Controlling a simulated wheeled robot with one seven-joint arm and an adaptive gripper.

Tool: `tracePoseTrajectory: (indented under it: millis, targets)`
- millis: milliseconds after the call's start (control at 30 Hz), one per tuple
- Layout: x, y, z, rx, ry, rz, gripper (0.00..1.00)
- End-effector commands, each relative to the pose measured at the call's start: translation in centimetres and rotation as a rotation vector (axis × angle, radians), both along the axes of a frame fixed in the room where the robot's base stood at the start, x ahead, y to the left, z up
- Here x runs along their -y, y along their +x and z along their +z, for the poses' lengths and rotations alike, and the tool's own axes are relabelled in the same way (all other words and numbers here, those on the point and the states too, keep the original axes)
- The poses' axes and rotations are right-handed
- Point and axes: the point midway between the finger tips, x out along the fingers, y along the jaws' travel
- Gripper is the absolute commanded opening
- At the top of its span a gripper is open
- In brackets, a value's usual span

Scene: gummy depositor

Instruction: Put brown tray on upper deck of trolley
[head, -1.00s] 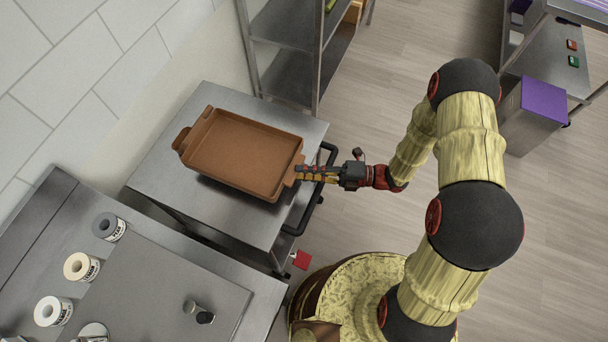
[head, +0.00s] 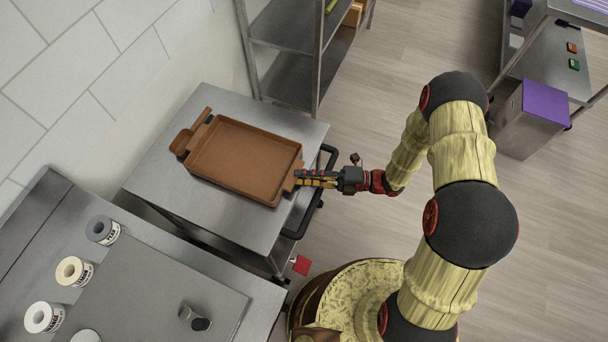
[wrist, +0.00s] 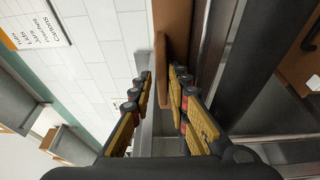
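The brown tray (head: 245,160) is a shallow rectangular tray on the upper deck of the metal trolley (head: 226,240). My gripper (head: 298,180) is at the tray's right end, by its near handle. In the wrist view the tray handle (wrist: 161,70) stands between my two fingers (wrist: 160,80). The fingers look apart, with a narrow gap beside the handle; contact on the right side is unclear. At the tray's far left end a brown strip with a handle (head: 181,142) shows; I cannot tell whether it belongs to this tray or to another beneath.
A dark push handle (head: 318,207) is at the trolley's right side, close below my gripper. A metal counter with white containers (head: 72,270) is at lower left. A metal shelf (head: 287,80) stands behind the trolley. Open floor (head: 365,110) lies right of the shelf.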

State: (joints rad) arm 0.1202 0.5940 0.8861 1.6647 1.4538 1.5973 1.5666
Motion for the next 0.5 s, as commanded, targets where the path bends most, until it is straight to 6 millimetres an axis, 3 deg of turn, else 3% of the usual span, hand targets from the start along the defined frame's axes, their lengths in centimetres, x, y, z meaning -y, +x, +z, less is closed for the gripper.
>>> tracePoseTrajectory:
  millis: [267, 500]
  targets:
    - [0.1, 0.0, 0.1, 0.0, 0.0, -0.001, 0.18]
    - [3.0, 0.1, 0.1, -0.001, 0.0, -0.005, 0.18]
